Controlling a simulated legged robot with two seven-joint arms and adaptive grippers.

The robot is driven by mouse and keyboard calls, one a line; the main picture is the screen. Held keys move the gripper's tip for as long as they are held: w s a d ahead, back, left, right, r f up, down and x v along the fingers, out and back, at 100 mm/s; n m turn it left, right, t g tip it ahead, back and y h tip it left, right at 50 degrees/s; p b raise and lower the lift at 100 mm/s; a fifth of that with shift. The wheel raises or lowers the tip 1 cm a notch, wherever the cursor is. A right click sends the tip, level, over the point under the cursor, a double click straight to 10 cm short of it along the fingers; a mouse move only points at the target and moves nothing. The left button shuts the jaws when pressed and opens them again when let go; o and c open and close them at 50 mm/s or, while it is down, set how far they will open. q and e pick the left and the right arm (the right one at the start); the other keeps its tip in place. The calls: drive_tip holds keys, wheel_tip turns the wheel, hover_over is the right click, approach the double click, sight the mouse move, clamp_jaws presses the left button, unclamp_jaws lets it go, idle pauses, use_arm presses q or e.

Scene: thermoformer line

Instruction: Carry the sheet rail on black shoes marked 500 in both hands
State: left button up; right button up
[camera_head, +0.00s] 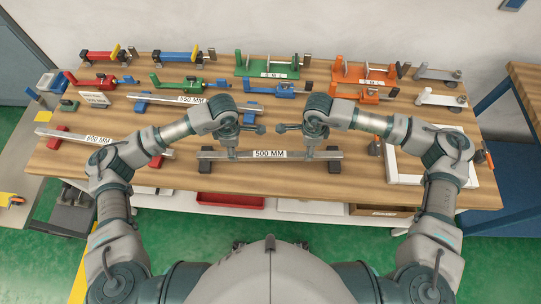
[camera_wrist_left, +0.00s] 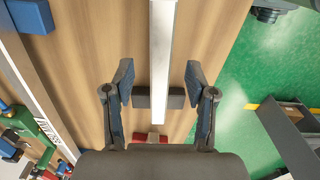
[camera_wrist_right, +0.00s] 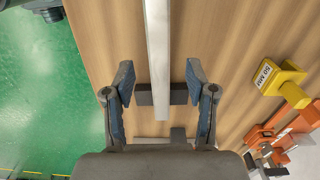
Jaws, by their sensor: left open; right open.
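The sheet rail (camera_head: 297,155) is a pale bar labelled 500 MM, lying across the front middle of the bench on two black shoes, left (camera_head: 206,164) and right (camera_head: 333,163). My left gripper (camera_head: 233,151) is open above its left part; in the left wrist view the rail (camera_wrist_left: 162,50) runs between the fingers, with a black shoe (camera_wrist_left: 143,98) below. My right gripper (camera_head: 309,151) is open above its right part; in the right wrist view the rail (camera_wrist_right: 157,50) also runs between the fingers, over the other black shoe (camera_wrist_right: 180,94). Neither gripper holds anything.
A similar rail on red shoes (camera_head: 60,133) lies at the left, and one on blue shoes (camera_head: 180,98) lies behind, marked 550 MM. Coloured fixtures, including a green one (camera_head: 272,66), fill the back. A white tray (camera_head: 400,178) is at the right. The bench's front edge is close.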

sight(304, 154)
use_arm(q)
wheel_tip(304, 154, down, 4)
drive_tip(key=shift+r, duration=0.1)
use_arm(e)
wheel_tip(304, 154, down, 4)
drive_tip(key=shift+r, duration=0.1)
use_arm(q)
drive_tip(key=shift+a+f, duration=0.45)
drive_tip(key=shift+f, duration=0.1)
use_arm(e)
drive_tip(key=shift+a+f, duration=0.4)
drive_tip(key=shift+f, duration=0.05)
use_arm(q)
drive_tip(key=shift+d, duration=0.25)
drive_tip(key=c, duration=0.6)
use_arm(e)
drive_tip(key=shift+d, duration=0.25)
drive_tip(key=c, duration=0.6)
use_arm(q)
drive_tip(key=shift+d, duration=0.1)
clamp_jaws()
use_arm(e)
drive_tip(key=shift+d, duration=0.1)
clamp_jaws()
use_arm(q)
drive_tip(key=shift+r, duration=0.1)
